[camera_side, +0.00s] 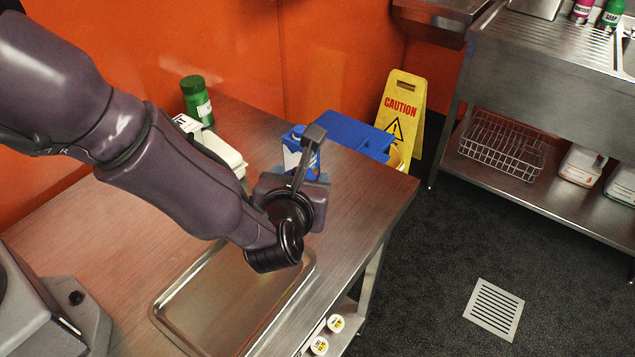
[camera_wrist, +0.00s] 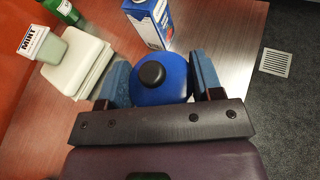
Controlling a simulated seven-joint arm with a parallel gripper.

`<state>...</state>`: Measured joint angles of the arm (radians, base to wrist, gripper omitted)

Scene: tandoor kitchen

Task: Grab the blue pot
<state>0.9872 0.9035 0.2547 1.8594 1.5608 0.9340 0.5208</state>
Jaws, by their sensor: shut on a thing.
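The blue pot (camera_wrist: 160,94) has a round blue lid with a black knob and shows in the wrist view between the two blue-grey finger pads of my gripper (camera_wrist: 162,80). The pads press against its left and right sides, so my gripper is shut on it. My gripper's dark bar hides the near part of the pot. In the side view my wrist and hand cover the pot, above the steel table (camera_side: 362,190). I cannot tell whether the pot touches the table.
A blue and white carton (camera_side: 297,150) stands just beyond my gripper. White containers (camera_side: 222,152) and a green jar (camera_side: 197,102) are to the left. A metal tray (camera_side: 165,310) lies in front. A yellow caution sign (camera_side: 400,105) stands behind the table.

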